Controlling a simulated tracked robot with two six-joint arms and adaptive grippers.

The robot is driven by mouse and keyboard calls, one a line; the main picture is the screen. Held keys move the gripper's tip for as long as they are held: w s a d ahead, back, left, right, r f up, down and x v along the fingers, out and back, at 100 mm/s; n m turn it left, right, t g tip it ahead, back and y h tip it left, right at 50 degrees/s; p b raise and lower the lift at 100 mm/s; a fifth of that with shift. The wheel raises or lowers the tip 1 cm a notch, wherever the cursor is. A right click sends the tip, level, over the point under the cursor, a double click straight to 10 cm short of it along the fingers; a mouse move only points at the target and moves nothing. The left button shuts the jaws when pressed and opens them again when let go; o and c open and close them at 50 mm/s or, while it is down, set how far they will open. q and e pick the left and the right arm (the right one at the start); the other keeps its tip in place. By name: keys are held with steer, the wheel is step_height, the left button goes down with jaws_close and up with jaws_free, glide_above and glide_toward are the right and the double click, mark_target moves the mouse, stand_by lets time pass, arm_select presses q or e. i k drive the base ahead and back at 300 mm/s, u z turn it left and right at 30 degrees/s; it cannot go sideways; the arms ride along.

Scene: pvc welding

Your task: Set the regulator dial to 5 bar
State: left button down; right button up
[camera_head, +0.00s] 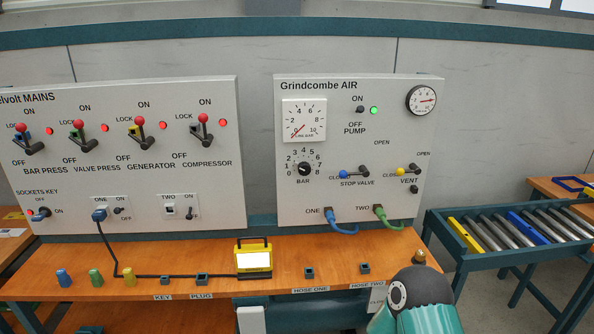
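The regulator dial (304,169) is a black knob marked BAR on the Grindcombe AIR panel (345,215). Its scale runs from 0 to 8, and its pointer is too small to read surely. Above it, the square line gauge (304,121) has its red needle at the lower left, near 0. Neither of my grippers shows in the head view. A teal and dark link of my own arm stands at the bottom right, below the panel and apart from the dial.
The pump switch (360,109) has a green lamp (374,110) beside it. A blue-handled stop valve (355,174) and yellow-handled vent (407,171) sit right of the dial. Blue (343,226) and green (387,221) hoses hang below. A yellow lamp (254,259) stands on the bench.

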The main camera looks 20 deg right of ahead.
mark_target(303, 168)
steer(key=u, duration=0.05)
steer(key=i, duration=0.9)
steer(key=z, duration=0.1)
